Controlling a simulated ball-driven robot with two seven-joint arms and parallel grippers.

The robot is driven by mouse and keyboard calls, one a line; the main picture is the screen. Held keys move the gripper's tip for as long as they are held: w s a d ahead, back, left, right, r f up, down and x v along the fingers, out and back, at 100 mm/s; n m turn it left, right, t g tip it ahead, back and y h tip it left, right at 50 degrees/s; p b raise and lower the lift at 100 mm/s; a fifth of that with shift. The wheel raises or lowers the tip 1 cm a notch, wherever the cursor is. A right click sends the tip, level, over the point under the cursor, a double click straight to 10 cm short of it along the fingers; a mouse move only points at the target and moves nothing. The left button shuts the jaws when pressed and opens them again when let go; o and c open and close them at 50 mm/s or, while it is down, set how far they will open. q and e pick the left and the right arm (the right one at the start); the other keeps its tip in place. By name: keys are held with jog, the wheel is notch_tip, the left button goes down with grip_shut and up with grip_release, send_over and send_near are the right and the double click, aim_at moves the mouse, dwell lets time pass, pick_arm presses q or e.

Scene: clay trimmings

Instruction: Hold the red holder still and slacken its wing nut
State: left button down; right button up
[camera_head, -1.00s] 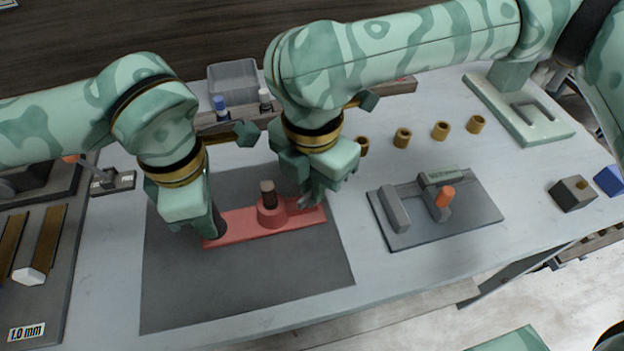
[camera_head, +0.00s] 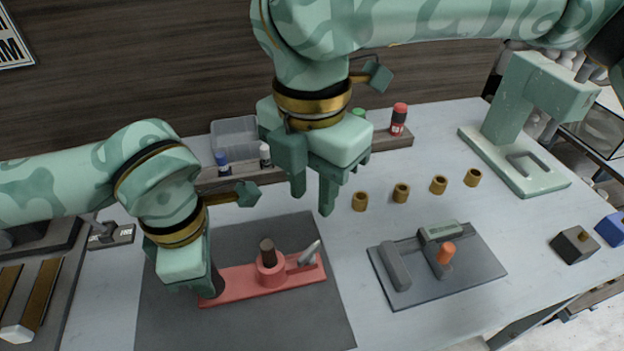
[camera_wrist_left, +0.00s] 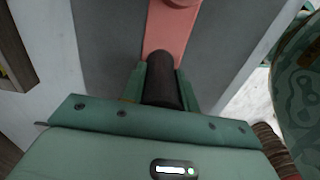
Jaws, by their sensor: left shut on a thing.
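The red holder (camera_head: 245,279) is a flat bar lying on the dark grey mat (camera_head: 180,321). A round red boss with a dark brown peg stands near its middle. The grey wing nut (camera_head: 310,253) sits tilted near its right end. My left gripper (camera_head: 204,291) is shut on the black handle at the holder's left end; in the left wrist view the handle (camera_wrist_left: 162,82) lies between the fingers. My right gripper (camera_head: 312,202) is open and empty, above and behind the wing nut, apart from it.
Right of the mat lies a grey plate (camera_head: 437,281) with blocks and an orange-tipped lever. Several brass rings (camera_head: 401,193) stand in a row behind it. A rack with bottles and a grey bin (camera_head: 236,136) stand at the back. A green press (camera_head: 520,130) stands back right.

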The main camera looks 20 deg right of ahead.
jog(key=shift+r, duration=0.35)
pick_arm(q)
jog(key=c, duration=1)
grip_release()
